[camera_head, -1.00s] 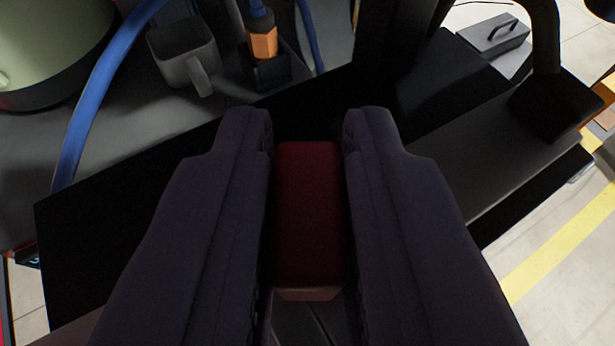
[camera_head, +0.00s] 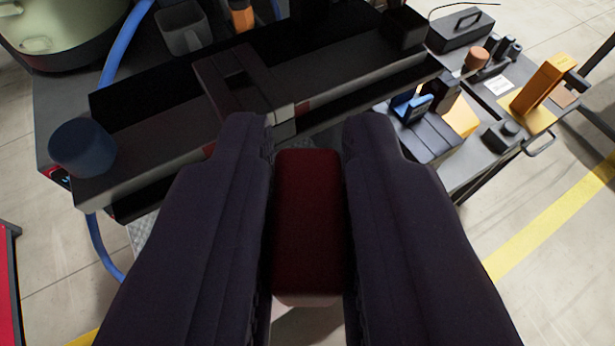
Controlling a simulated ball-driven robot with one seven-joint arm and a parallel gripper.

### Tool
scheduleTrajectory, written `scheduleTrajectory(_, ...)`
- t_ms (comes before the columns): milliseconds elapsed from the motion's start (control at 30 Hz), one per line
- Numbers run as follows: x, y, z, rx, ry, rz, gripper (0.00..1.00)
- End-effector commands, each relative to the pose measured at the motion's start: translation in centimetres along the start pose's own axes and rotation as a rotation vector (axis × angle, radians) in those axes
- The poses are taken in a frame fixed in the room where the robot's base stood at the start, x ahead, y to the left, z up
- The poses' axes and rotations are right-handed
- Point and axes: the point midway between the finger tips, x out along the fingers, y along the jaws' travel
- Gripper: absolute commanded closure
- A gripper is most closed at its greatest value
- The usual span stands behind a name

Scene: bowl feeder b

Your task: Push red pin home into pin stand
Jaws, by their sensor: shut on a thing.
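My gripper (camera_head: 310,150) fills the lower middle of the view, its two dark fingers shut on a dark red block-shaped piece, which I take to be the red pin (camera_head: 309,215). The piece sits between the fingers, with its rounded far end facing the bench and a paler edge at its near end. It appears held clear of the bench. I cannot make out the pin stand for certain, and the fingers hide what lies straight below them.
A long dark rail (camera_head: 150,165) crosses the bench, with a dark bracket (camera_head: 235,80) on it. A blue-grey cylinder (camera_head: 82,148) stands at its left end. A pale green bowl (camera_head: 60,25) and a grey mug (camera_head: 184,28) are behind. Yellow and blue fixtures (camera_head: 425,115) stand at right.

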Motion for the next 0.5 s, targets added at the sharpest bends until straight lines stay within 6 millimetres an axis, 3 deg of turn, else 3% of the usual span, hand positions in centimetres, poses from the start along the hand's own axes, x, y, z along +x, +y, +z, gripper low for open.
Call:
scheduleTrajectory(33,0.0,0.1,0.7,0.005,-0.001,-0.004,1.0)
scheduleTrajectory(233,-2.3,0.9,0.7,0.002,-0.005,-0.005,1.0)
scheduleTrajectory(500,-3.5,1.2,-0.6,-0.001,-0.005,-0.002,1.0)
